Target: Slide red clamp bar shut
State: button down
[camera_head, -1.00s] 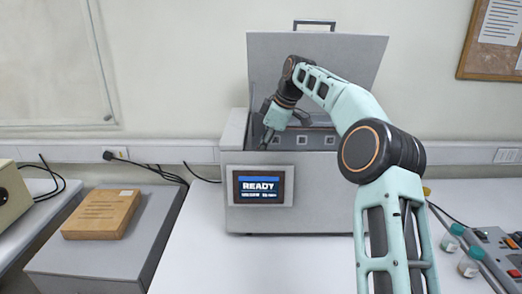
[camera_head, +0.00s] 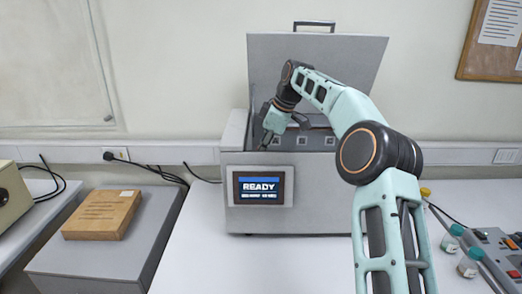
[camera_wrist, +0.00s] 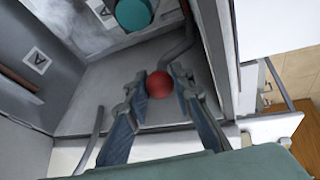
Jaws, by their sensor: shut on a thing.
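A round red knob (camera_wrist: 159,85) shows in the wrist view, inside the grey tester (camera_head: 325,190) with its lid raised. My gripper (camera_wrist: 160,79) is shut on this knob, one finger on each side. A grey bent rod (camera_wrist: 180,48) runs up close behind the knob; I cannot tell how they join. In the head view my gripper (camera_head: 265,146) reaches down into the left part of the open tester. Its tips and the knob are hidden there by the front wall.
The raised lid (camera_head: 345,75) stands behind my arm. The screen (camera_head: 262,188) reads READY. Small jars (camera_head: 452,238) stand at right.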

jog(key=shift+w+r+p, duration=0.3)
jog(key=shift+w+p, duration=0.05)
jog(key=shift+p, duration=0.05)
jog(key=shift+w+f+p, duration=0.1)
jog(key=shift+w+p, duration=0.65)
jog(key=shift+w, duration=0.1)
jog(key=c, duration=2.2)
grip_release()
jog(key=shift+o, duration=1.2)
jog(key=shift+w, duration=0.15)
jog(key=shift+f, duration=0.1)
jog(key=v, duration=1.2)
